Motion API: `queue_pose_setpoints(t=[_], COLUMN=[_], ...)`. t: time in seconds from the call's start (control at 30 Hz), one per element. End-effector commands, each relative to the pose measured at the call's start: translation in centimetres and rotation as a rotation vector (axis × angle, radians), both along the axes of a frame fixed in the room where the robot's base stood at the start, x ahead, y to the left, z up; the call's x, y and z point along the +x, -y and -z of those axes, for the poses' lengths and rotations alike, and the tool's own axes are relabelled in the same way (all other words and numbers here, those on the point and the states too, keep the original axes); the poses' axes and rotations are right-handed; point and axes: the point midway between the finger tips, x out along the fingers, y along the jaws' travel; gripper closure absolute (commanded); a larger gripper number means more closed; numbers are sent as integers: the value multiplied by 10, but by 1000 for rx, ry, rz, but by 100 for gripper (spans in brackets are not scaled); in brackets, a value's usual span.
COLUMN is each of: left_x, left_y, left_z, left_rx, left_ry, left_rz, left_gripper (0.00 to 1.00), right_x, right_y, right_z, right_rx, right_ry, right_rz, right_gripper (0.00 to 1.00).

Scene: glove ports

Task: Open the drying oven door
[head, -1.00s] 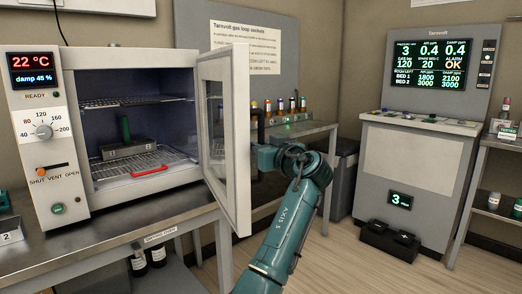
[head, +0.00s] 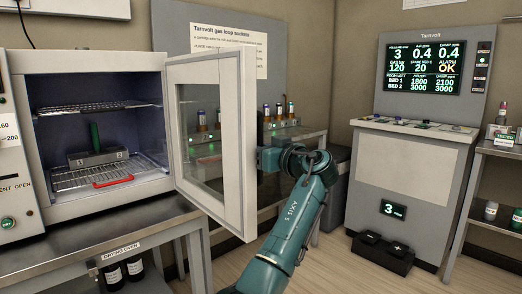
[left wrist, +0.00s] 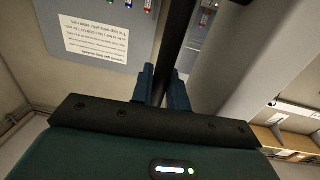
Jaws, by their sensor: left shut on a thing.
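The drying oven (head: 100,58) stands at the left on a metal bench. Its white-framed glass door (head: 237,130) is swung open to the right, and the inside shows clearly. My left arm reaches in from the bottom, and its wrist is at the far side of the door's free edge. The fingers are hidden behind the door in the head view. In the left wrist view my left gripper (left wrist: 162,85) is shut on a dark bar-shaped door handle (left wrist: 178,30). My right gripper is in neither view.
Inside the oven are wire racks, a grey metal block (head: 98,157) with a green handle and a red rack grip (head: 113,181). A side bench with bottles (head: 202,120) stands behind the door. A grey console (head: 410,165) stands to the right. Floor shows between them.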

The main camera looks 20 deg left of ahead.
Motion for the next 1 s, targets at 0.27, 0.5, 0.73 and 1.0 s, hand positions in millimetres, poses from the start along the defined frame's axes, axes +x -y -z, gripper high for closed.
queue_pose_setpoints(t=[0.27, 0.5, 0.73, 1.0], left_x=[0, 0, 0, -12], left_y=[-1, -1, 0, 24], left_z=[0, 0, 0, 1], left_rx=[-1, -1, -1, -2], left_ry=[0, 0, 0, 1], left_rz=[-4, -3, -2, 2], left_gripper=[100, 68, 66, 66], right_x=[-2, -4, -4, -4], right_y=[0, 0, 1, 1], right_z=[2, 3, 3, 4], right_rx=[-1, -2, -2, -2], right_ry=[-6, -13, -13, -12], right_rz=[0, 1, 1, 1], right_gripper=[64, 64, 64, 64])
